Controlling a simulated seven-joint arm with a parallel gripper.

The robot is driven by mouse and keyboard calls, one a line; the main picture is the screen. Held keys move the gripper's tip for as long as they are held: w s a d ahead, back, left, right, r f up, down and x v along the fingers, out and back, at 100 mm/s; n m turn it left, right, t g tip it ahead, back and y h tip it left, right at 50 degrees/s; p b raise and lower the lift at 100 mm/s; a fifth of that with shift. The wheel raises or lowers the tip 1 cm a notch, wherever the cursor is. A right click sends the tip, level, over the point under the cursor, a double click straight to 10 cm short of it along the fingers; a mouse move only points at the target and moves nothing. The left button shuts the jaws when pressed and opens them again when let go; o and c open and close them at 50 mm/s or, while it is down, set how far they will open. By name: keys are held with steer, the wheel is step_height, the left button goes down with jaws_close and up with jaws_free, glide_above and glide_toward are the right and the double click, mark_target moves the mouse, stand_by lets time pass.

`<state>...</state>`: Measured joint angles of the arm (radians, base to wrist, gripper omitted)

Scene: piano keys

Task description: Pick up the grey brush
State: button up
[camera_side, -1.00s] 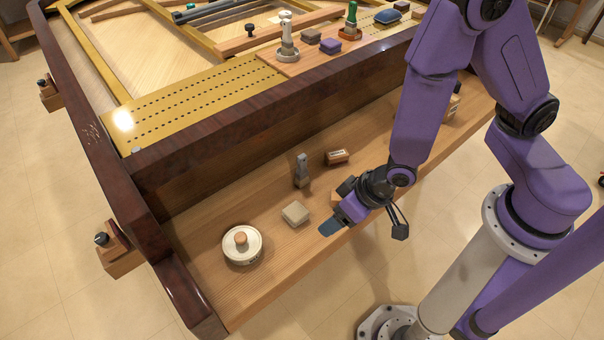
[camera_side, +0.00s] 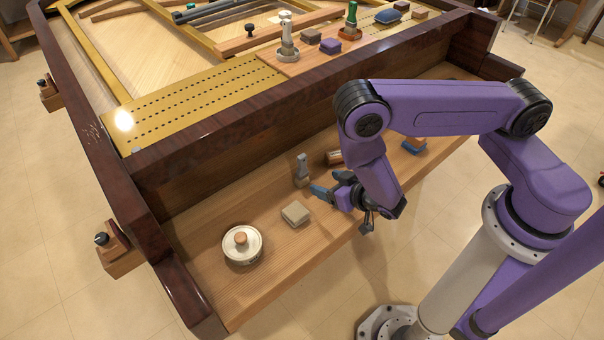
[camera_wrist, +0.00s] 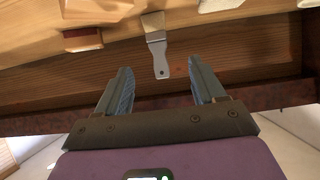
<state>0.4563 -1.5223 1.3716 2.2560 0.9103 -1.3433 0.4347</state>
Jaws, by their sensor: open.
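The grey brush (camera_side: 302,170) stands upright on the wooden key shelf, close to the piano's inner wall. My gripper (camera_side: 321,192) is just right of it and nearer the shelf's front edge, apart from it. In the wrist view the brush (camera_wrist: 157,52) shows a grey handle and a paler wide end, beyond and between my fingertips (camera_wrist: 160,78). The two blue fingers are spread with nothing between them.
A beige block (camera_side: 295,213) lies left of my gripper, with a round white tin (camera_side: 242,244) farther left. A small wooden block (camera_side: 334,157) lies behind my gripper. A blue-based block (camera_side: 413,147) lies farther right.

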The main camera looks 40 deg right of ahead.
mark_target(304, 173)
steer(key=x, duration=0.7)
steer(key=shift+d+x, duration=0.2)
steer(key=shift+x, duration=1.35)
steer(key=shift+d+x, duration=0.15)
steer(key=shift+x, duration=1.4)
steer(key=shift+r, duration=0.15)
steer(key=shift+c, duration=0.3)
steer(key=c, duration=1)
